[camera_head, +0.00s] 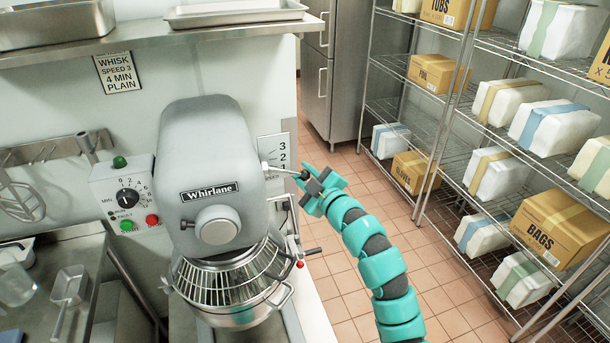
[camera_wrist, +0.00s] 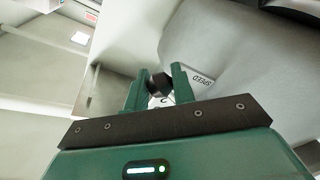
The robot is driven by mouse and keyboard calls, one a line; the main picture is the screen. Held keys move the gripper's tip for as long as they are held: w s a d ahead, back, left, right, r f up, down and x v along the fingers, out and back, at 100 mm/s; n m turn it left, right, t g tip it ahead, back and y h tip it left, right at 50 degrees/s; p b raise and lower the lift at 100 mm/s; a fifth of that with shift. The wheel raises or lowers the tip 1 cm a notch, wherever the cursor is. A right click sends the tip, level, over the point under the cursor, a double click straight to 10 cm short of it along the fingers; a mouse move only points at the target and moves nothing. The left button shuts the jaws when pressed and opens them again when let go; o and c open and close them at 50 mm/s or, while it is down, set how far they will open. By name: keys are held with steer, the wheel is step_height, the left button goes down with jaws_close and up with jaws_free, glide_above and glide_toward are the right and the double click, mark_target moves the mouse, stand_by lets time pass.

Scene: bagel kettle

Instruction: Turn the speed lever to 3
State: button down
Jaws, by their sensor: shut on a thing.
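The grey Whirlane mixer (camera_head: 208,135) stands in the middle of the head view. Its speed lever (camera_head: 283,171) sticks out from the right side of the mixer head, with a dark knob at its end. A scale plate (camera_head: 281,150) with 3, 2 and 1 from top to bottom is behind the lever. My gripper (camera_head: 308,178) is at the lever's end. In the wrist view the dark knob (camera_wrist: 159,86) sits between the two fingers of my gripper (camera_wrist: 158,88), which are shut on it. A SPEED label (camera_wrist: 203,79) shows beside it. The exact lever setting is hard to tell.
A control box (camera_head: 124,198) with a dial and buttons is left of the mixer. A wire guard and bowl (camera_head: 228,285) are below the head. A sign (camera_head: 118,73) reads WHISK SPEED 3 4 MIN PLAIN. Wire shelves with boxes (camera_head: 550,225) stand right; tiled floor (camera_head: 345,270) is clear between.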

steer(key=shift+d+n+b, duration=0.15)
steer(key=shift+n+b, duration=0.25)
steer(key=shift+b, duration=1.5)
steer(key=b, duration=0.3)
steer(key=shift+d+r+n, duration=0.1)
steer(key=shift+r+n, duration=0.15)
steer(key=shift+n, duration=0.05)
steer(key=r+n+b, duration=0.1)
steer(key=b, duration=0.2)
steer(key=r+n+b, duration=0.1)
steer(key=r+b, duration=0.1)
steer(key=b, duration=0.2)
steer(key=shift+w+d+n+g+h, duration=0.2)
steer(key=shift+n+g+h, duration=0.1)
steer(key=shift+n+h, duration=0.1)
step_height(320, 180, up, 3)
steer(key=n+b, duration=0.2)
steer(key=b, duration=0.1)
steer(key=shift+s+f+h, duration=0.1)
steer(key=shift+f+h, duration=0.05)
steer(key=shift+h, duration=0.25)
steer(key=shift+s+a+r+n+h, duration=0.1)
steer(key=shift+a+r+n+h, duration=0.15)
steer(key=shift+r+n, duration=0.45)
steer(key=shift+a+r+n+h, duration=0.15)
steer(key=shift+a+r+n, duration=0.05)
steer(key=shift+r+n, duration=0.45)
steer(key=c, duration=1.2)
jaws_free()
steer(key=shift+g, duration=0.3)
